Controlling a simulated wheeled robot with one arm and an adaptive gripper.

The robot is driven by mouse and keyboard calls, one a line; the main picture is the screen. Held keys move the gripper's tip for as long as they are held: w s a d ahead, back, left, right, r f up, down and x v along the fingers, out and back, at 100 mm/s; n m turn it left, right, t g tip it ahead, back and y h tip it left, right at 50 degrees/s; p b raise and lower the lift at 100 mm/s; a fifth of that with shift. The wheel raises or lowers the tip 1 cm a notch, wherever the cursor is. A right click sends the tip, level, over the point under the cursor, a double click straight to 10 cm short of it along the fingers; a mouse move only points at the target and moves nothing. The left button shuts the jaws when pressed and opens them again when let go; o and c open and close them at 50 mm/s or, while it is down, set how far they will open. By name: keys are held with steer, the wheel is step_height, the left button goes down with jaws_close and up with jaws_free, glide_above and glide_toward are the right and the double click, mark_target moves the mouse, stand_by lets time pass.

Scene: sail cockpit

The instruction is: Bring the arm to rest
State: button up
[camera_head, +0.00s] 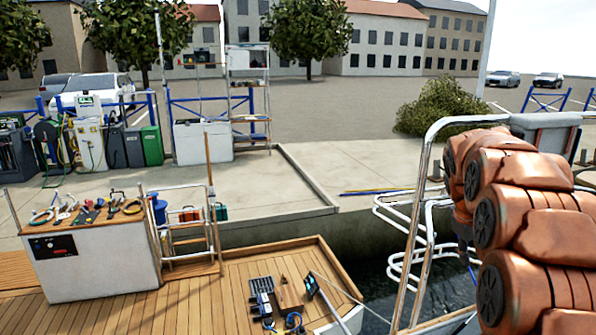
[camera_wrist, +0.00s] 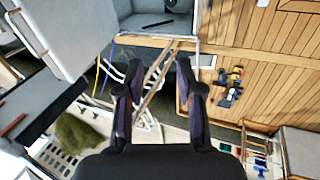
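My arm, with large copper-coloured joints, fills the right side of the head view, folded close to the camera. My gripper is not clearly visible there. In the wrist view my gripper (camera_wrist: 158,85) shows two dark fingers standing apart, with nothing held between them. Behind the gap are metal rails and the dock scene, well beyond the fingertips.
A bent metal rail (camera_head: 424,180) stands just left of my arm. A white counter (camera_head: 95,266) with tools on top is at left on the wooden deck. Small tools lie on a wooden platform (camera_head: 243,262). Dark water (camera_head: 450,285) shows beneath the rail.

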steer(key=s+a+f+g+y, duration=0.2)
steer(key=s+a+f+y, duration=0.1)
steer(key=s+a, duration=1.55)
steer(key=s+a+f+m, duration=0.1)
steer(key=s+a+f, duration=0.2)
steer(key=s+a, duration=0.2)
steer(key=s+a+f+g+y, duration=0.1)
steer(key=s+a+f, duration=0.2)
steer(key=s, duration=0.9)
steer(key=shift+a+m, duration=0.4)
steer(key=shift+a, duration=0.5)
steer(key=shift+s+d, duration=0.1)
steer(key=shift+d, duration=0.05)
